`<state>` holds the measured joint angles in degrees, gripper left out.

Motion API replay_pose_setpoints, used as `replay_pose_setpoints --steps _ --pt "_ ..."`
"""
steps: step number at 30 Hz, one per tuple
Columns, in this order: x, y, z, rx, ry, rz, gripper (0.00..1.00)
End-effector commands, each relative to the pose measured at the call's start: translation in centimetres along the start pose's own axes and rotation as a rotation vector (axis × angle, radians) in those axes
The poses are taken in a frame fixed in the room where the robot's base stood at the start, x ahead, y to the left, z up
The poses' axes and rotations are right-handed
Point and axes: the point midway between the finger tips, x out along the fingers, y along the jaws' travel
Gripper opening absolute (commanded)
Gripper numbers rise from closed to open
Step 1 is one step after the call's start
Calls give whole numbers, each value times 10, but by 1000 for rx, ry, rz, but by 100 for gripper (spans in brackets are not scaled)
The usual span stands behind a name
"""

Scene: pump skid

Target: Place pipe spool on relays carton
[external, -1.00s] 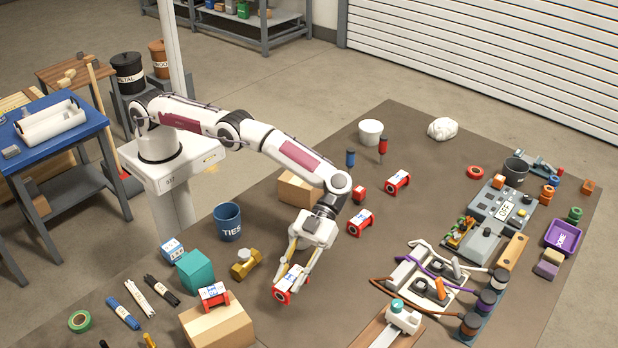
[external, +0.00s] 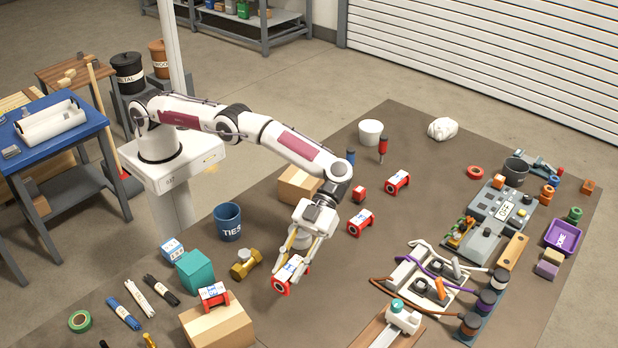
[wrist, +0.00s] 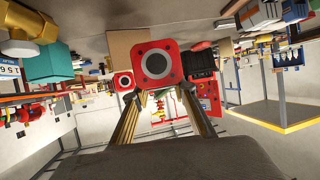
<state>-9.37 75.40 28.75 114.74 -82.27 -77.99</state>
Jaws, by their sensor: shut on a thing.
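My gripper (external: 295,267) is shut on a pipe spool (external: 288,279), a white labelled piece with red square end flanges. In the wrist view, the red flange of the held spool (wrist: 157,63) faces the camera between the fingers. It appears just above the mat. A cardboard carton (external: 222,329) stands at the front left with another spool (external: 213,295) on top; that spool also shows in the wrist view (wrist: 124,81). A second carton (external: 297,186) stands behind my gripper. No relays label is readable on either carton.
More spools (external: 360,223) (external: 398,181) lie to the right. A brass fitting (external: 246,263), teal block (external: 195,271) and blue TIES cup (external: 228,221) stand left. A cable-filled white tray (external: 430,280) is right. Bare mat (external: 330,300) lies between.

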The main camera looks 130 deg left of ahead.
Motion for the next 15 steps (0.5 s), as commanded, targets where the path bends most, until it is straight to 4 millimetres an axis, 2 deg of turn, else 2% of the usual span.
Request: replay_pose_setpoints --steps 8,11,15 --pt "-4 -2 1 -2 1 -6 0" --pt "-13 -5 4 -7 1 -17 0" --pt "-34 -13 2 -17 1 -40 0"
